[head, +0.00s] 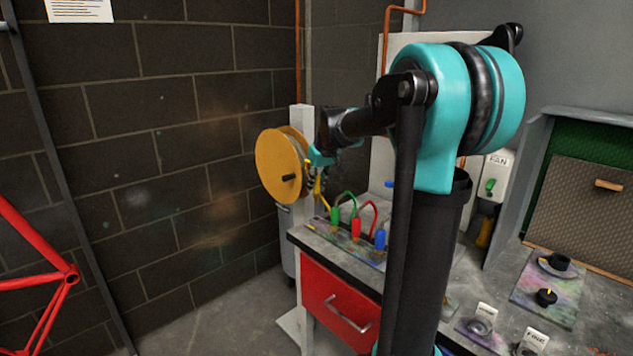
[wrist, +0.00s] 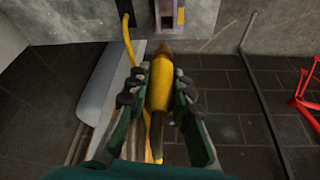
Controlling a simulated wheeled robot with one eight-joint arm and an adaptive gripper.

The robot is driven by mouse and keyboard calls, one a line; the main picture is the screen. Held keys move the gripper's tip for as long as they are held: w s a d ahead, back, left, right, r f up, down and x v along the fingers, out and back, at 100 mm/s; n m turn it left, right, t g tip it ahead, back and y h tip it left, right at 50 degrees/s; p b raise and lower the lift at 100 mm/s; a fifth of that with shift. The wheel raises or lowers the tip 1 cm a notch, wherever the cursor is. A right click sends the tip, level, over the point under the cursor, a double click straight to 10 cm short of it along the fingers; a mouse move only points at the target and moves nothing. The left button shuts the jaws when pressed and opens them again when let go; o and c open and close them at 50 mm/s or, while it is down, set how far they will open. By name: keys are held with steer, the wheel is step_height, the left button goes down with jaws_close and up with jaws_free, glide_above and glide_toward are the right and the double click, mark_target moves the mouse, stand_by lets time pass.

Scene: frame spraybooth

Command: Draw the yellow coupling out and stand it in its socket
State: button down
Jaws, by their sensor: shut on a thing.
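The yellow coupling (wrist: 160,88) lies between the two fingers of my gripper (wrist: 158,80) in the wrist view, its narrow end pointing away from the palm. My gripper is shut on it. In the head view my gripper (head: 320,158) is in the air beside the yellow reel (head: 275,160), above the bench's far left end. A little of the coupling shows below it (head: 318,187). A yellow hose (wrist: 127,38) shows in the wrist view. Green (head: 334,215), red (head: 356,230) and blue (head: 380,239) couplings stand upright on the bench. I cannot make out the yellow one's socket.
The bench (head: 490,300) has a red drawer (head: 335,300) at its left end. A white post (head: 302,122) stands behind the reel. Small dark cups and white labels are on the bench at right. A red frame (head: 45,270) is at far left. The floor between is clear.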

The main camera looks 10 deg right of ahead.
mark_target(317, 202)
steer(key=shift+f, duration=3.45)
steer(key=shift+f, duration=0.5)
steer(key=c, duration=1.3)
jaws_free()
steer(key=shift+o, duration=0.2)
